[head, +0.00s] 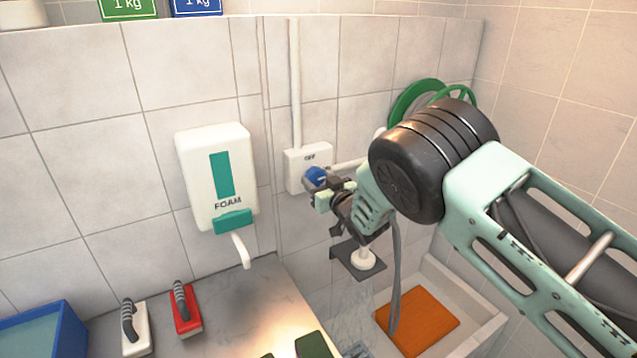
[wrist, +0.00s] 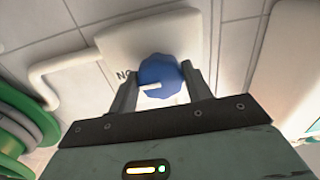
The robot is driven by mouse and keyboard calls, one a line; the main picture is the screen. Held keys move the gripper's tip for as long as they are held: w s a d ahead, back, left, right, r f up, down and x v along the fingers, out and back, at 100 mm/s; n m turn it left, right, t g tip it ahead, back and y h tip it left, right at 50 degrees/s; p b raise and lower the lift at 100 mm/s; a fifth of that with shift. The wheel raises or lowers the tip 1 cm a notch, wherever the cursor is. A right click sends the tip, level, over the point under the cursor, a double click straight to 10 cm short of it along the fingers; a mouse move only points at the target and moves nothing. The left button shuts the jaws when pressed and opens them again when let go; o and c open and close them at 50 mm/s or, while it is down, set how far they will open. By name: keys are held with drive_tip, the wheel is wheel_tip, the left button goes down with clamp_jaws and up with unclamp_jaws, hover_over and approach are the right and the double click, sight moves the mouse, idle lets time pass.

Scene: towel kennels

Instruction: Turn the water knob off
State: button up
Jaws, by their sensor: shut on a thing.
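The water knob (head: 316,177) is blue and sits on a white wall box (head: 296,160) with "OFF" printed above the knob. In the wrist view the knob (wrist: 162,72) lies between both fingers of my gripper (wrist: 164,84), which is shut on it. A white pointer mark on the knob points left and slightly down in that view, near lettering that reads as an upside-down "ON". The "OFF" lettering is hidden there. In the head view my gripper (head: 322,190) reaches the knob from the right and covers part of it.
A white foam dispenser (head: 217,175) hangs left of the box. A green hose reel (head: 418,102) is behind my arm. Below are a grey counter (head: 250,290) with a white brush (head: 135,330) and a red brush (head: 187,308), and a basin with an orange mat (head: 418,320).

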drive_tip(key=shift+f+b, duration=0.15)
drive_tip(key=shift+b, duration=0.2)
drive_tip(key=shift+f+n+b, duration=0.15)
drive_tip(key=shift+n+b, duration=0.55)
drive_tip(key=shift+b, duration=0.45)
drive_tip(key=n+b, duration=0.2)
drive_tip(key=b, duration=0.2)
drive_tip(key=shift+f+n+b, duration=0.1)
drive_tip(key=shift+n+b, duration=0.2)
drive_tip(key=n+b, duration=0.5)
drive_tip(key=b, duration=0.4)
drive_tip(key=shift+d, duration=0.1)
drive_tip(key=n+b, duration=0.3)
drive_tip(key=b, duration=0.1)
drive_tip(key=n+b, duration=0.2)
drive_tip(key=b, duration=0.1)
drive_tip(key=shift+r+n+b, duration=0.2)
drive_tip(key=shift+n+b, duration=0.15)
drive_tip(key=shift+n, duration=0.05)
drive_tip(key=n+b, duration=0.2)
drive_tip(key=b, duration=0.1)
drive_tip(key=shift+r, duration=0.15)
drive_tip(key=shift+w+r+n+b, duration=0.1)
drive_tip(key=shift+n+b, duration=0.25)
drive_tip(key=shift+n, duration=0.05)
drive_tip(key=shift+r, duration=0.1)
